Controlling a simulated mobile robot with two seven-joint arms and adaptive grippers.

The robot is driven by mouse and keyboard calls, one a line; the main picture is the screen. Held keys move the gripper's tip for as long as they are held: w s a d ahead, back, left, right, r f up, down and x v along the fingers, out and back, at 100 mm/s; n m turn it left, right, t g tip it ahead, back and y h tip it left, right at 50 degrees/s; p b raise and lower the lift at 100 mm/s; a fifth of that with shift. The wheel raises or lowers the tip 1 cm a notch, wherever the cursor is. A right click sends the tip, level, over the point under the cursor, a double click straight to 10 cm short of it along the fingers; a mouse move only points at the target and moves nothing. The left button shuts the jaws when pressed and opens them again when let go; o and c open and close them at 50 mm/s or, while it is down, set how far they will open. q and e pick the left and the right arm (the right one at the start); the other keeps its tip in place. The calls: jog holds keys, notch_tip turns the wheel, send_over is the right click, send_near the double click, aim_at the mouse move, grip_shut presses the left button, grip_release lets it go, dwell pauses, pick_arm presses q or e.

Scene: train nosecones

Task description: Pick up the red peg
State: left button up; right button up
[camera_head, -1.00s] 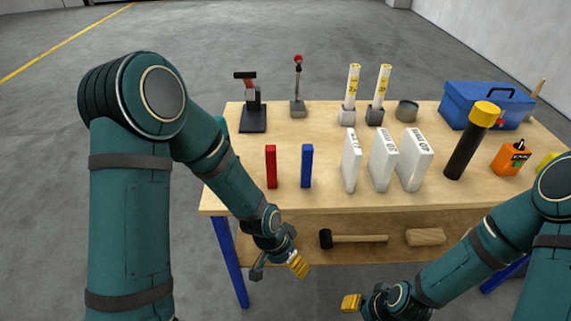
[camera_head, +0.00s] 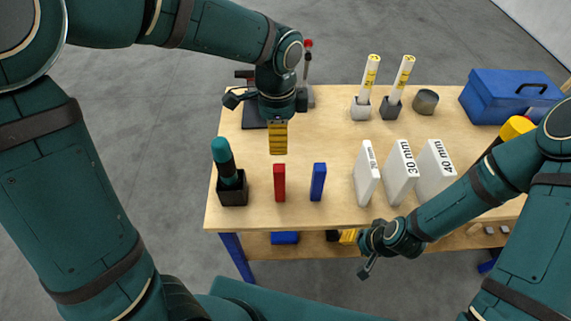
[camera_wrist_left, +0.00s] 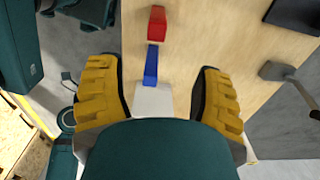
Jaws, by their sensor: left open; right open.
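The red peg (camera_head: 279,182) stands upright on the wooden table (camera_head: 300,218), left of the upright blue peg (camera_head: 318,181). My left gripper (camera_head: 278,146) is open and empty, pointing down above the table. In the head view its yellow fingers appear just beyond the red peg. In the left wrist view the red peg (camera_wrist_left: 157,23) is at the top, beyond the finger tips, with the blue peg (camera_wrist_left: 151,68) nearer the middle between the fingers. My right gripper (camera_head: 349,236) is open at the table's front edge, partly hidden by its own wrist.
White blocks (camera_head: 367,173) marked in mm stand right of the pegs. A black holder (camera_head: 232,191) with a teal-topped tool stands to the left. Two grey holders with white tubes (camera_head: 369,79), a grey cup (camera_head: 425,101) and a blue toolbox (camera_head: 513,96) are at the back.

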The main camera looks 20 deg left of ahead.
aim_at(279, 168)
pick_arm(q)
notch_tip(279, 168, down, 8)
jog(key=shift+w+f+b, duration=0.1)
jog(key=shift+f+b, duration=0.05)
jog(key=shift+b, duration=0.5)
jog(key=f, duration=0.4)
jog(key=shift+s+f+b, duration=0.2)
jog(key=shift+s+b, duration=0.1)
jog(key=shift+s, duration=0.05)
jog(key=shift+f, duration=0.6)
grip_shut()
